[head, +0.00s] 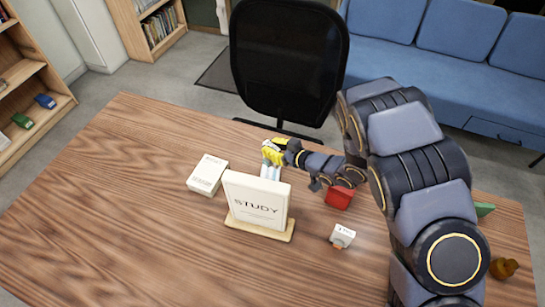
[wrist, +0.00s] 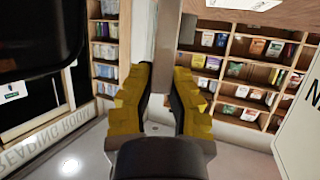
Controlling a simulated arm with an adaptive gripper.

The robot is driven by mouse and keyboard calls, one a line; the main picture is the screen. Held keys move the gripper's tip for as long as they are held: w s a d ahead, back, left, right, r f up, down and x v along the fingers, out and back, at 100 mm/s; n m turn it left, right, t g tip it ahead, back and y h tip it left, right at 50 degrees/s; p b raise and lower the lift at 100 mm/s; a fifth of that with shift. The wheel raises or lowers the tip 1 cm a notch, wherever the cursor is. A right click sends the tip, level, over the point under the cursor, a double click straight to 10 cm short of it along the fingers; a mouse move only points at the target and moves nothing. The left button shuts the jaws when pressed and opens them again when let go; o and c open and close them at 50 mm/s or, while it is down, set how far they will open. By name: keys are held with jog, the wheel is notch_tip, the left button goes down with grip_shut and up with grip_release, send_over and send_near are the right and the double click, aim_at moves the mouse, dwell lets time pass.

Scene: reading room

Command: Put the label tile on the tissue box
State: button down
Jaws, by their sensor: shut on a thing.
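My gripper (head: 272,151) is behind the upright STUDY sign, its yellow fingers pointing left. It is shut on a narrow pale thing (head: 270,171), partly hidden by the sign. In the wrist view this thing is a plain grey-brown strip (wrist: 165,60) between the yellow fingers (wrist: 160,95); I cannot tell if it is the label tile. A white box (head: 208,174) with small print lies left of the gripper, apart from it. A small white block (head: 342,235) with dark lettering and an orange base stands front right. I cannot read which is the tissue box.
The STUDY sign (head: 256,204) on its wooden base stands close in front of the gripper. A red box (head: 339,197) is under my forearm. A brown object (head: 504,267) is at the far right. The desk's left side (head: 110,200) is clear. A black chair (head: 288,60) stands behind.

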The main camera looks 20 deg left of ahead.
jog(key=shift+f, duration=2.05)
jog(key=shift+f, duration=0.15)
jog(key=c, duration=1.2)
grip_release()
jog(key=shift+o, duration=0.2)
jog(key=shift+s+d+r, duration=0.1)
jog(key=shift+d+r, duration=0.1)
jog(key=shift+r, duration=0.05)
jog(key=v, duration=1.1)
jog(key=shift+d+r, duration=0.2)
jog(key=shift+d, duration=0.05)
